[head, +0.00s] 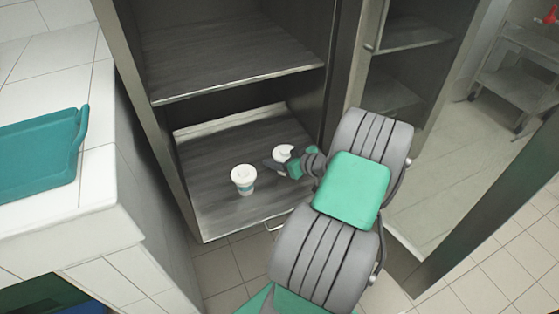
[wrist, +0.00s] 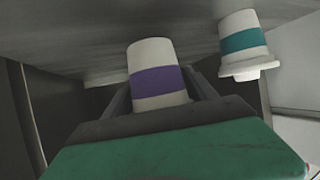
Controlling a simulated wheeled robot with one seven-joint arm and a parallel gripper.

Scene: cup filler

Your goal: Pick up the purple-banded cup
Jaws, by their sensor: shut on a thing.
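The purple-banded cup (wrist: 158,80) is white with a wide purple band and sits between my gripper's fingers in the wrist view. In the head view the cup (head: 282,152) is inside the lower cabinet compartment, partly hidden by my gripper (head: 284,163). My gripper (wrist: 161,92) is shut on this cup. From these frames I cannot tell whether the cup touches the shelf.
A second white cup with a teal band (head: 243,180) stands on the lower shelf (head: 220,214), to the left of the held cup. It also shows in the wrist view (wrist: 243,42). An upper shelf (head: 240,84) lies above. A teal tray (head: 38,160) rests on the tiled counter at left.

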